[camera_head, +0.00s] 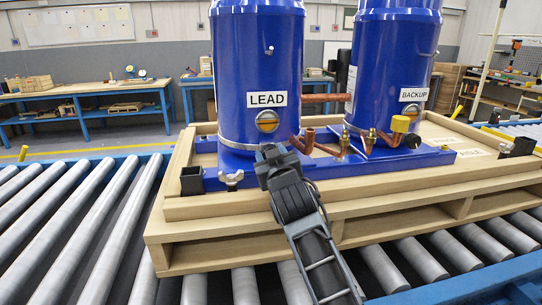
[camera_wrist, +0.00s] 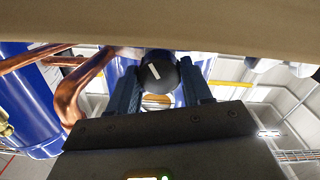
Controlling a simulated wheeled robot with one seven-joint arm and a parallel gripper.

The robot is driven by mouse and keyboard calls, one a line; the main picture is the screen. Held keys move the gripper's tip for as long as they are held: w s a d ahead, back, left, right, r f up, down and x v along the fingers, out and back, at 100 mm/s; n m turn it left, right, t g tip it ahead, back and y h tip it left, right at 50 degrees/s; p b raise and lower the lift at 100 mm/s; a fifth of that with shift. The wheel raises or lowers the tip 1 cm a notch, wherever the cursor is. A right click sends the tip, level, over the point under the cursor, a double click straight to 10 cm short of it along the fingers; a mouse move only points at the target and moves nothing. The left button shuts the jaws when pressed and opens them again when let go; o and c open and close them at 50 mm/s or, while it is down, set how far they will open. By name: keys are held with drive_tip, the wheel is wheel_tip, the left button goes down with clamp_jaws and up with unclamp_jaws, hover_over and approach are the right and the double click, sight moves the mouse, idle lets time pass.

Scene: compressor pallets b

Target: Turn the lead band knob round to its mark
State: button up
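The LEAD compressor (camera_head: 258,60) is a tall blue cylinder with a white label and a round sight glass (camera_head: 267,121). My gripper (camera_head: 270,152) is at its foot, just below the sight glass, and hides the knob in the head view. In the wrist view a round black knob (camera_wrist: 158,74) with a slanted white pointer line lies between the two fingertips of my gripper (camera_wrist: 159,84). The fingers stand apart, one on each side, very close to the knob's edges. I cannot tell whether they touch it. No mark for the pointer is clear to see.
The BACKUP compressor (camera_head: 397,55) stands to the right. The wooden pallet (camera_head: 215,207) sits on rollers (camera_head: 110,235).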

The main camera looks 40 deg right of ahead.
drive_tip(key=c, duration=0.6)
drive_tip(key=shift+o, duration=0.2)
drive_tip(key=shift+r, duration=0.15)
drive_tip(key=shift+w+a+f+n+p, duration=0.15)
drive_tip(key=shift+n+p, duration=1.15)
drive_tip(key=shift+n, duration=5.45)
drive_tip(key=shift+s+a+f+n+p, duration=0.15)
drive_tip(key=shift+n+p, duration=1.15)
drive_tip(key=shift+n, duration=5.45)
drive_tip(key=shift+w+d+n, duration=0.1)
drive_tip(key=shift+n, duration=0.2)
